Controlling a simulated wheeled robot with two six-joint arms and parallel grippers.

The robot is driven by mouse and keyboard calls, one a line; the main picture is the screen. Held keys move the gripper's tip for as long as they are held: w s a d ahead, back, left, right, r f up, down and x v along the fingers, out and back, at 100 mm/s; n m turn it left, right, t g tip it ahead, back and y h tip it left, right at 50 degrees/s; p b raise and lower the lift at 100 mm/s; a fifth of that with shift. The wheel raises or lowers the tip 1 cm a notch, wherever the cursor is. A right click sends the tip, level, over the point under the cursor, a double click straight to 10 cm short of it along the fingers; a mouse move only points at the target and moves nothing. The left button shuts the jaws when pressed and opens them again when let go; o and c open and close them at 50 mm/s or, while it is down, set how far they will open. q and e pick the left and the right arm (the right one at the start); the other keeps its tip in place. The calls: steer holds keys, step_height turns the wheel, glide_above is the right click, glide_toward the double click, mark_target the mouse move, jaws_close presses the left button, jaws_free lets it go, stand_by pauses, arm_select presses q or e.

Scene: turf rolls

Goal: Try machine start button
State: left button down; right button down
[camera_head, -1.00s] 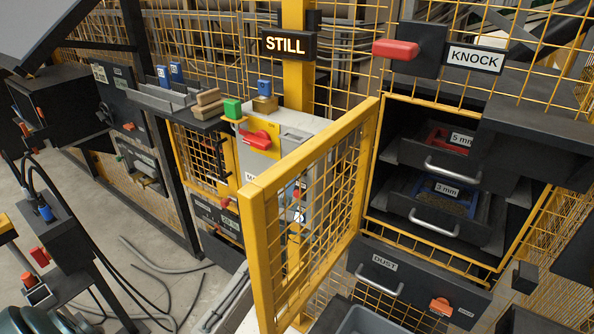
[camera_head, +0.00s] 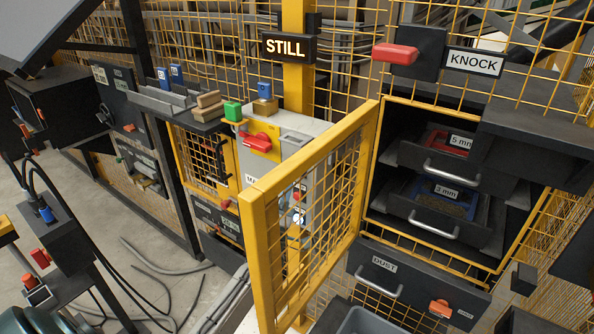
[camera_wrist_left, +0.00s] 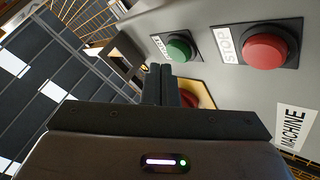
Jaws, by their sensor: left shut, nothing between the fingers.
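In the left wrist view, a round green button (camera_wrist_left: 180,47) sits on a black square plate on a grey panel. A white label (camera_wrist_left: 161,46) beside it is partly hidden and only its first letters show. My left gripper (camera_wrist_left: 160,70) is shut and empty, its fingertips just below and left of the green button; I cannot tell whether they touch anything. A larger red button (camera_wrist_left: 265,47) labelled STOP is to the right. In the head view the grey machine cabinet (camera_head: 294,137) stands behind the yellow mesh gate (camera_head: 256,205), which hides part of its front. My right gripper is not in view.
Another red part (camera_wrist_left: 196,98) shows partly behind the fingers. A MACHINE label (camera_wrist_left: 293,128) is at the lower right there.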

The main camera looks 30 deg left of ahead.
arm_select(q)
steer(key=s+p, duration=0.2)
steer(key=s, duration=0.3)
steer(key=shift+a, duration=0.2)
stand_by(0.3)
stand_by(0.8)
